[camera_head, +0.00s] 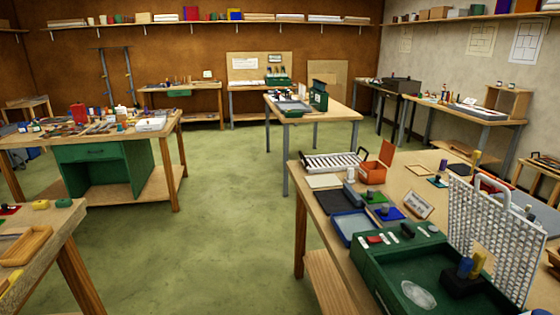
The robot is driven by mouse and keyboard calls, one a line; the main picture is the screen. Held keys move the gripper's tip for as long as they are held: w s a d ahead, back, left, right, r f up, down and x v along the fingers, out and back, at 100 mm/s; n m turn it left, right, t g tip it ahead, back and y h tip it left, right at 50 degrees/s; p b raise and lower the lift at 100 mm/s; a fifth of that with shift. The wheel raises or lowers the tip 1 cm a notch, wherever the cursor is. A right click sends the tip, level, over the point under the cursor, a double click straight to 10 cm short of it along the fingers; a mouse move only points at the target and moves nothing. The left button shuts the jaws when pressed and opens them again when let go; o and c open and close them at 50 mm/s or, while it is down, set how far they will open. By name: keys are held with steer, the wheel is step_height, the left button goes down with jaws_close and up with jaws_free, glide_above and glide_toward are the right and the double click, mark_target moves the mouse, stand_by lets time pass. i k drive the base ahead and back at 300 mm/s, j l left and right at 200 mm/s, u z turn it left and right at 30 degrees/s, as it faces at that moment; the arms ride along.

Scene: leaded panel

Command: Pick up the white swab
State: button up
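I cannot make out the white swab for certain; at this size no single item is clearly it. Small white pieces (392,239) lie beside a red one on the back ledge of the green box (375,272) on the near right bench. A pale oval item (418,296) lies inside that box. My gripper is not in view, so its state does not show.
The near right bench (312,206) also holds a blue tray (342,236), an orange open box (374,173), a ribbed rack (333,162) and a tall white perforated panel (490,235). More cluttered benches stand around. The green floor (235,200) between them is clear.

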mark_target(349, 180)
steer(key=i+j, duration=0.2)
steer(key=i, duration=0.3)
steer(key=i+j, duration=0.25)
steer(key=i, duration=0.25)
steer(key=i+j+u, duration=0.1)
steer(key=i, duration=0.4)
steer(key=i+j, duration=0.25)
steer(key=i, duration=0.3)
steer(key=i+z, duration=0.3)
steer(key=z, duration=0.15)
steer(key=i+j+z, duration=0.25)
steer(key=z, duration=0.2)
steer(key=i+j+z, duration=0.25)
steer(key=z, duration=0.2)
steer(key=i+j+z, duration=0.2)
steer(key=j+z, duration=0.25)
steer(key=i+j+z, duration=0.15)
steer(key=z, duration=0.25)
steer(key=j+z, duration=0.45)
steer(key=i+j+z, duration=0.1)
steer(key=i+j, duration=0.1)
steer(key=j, duration=0.1)
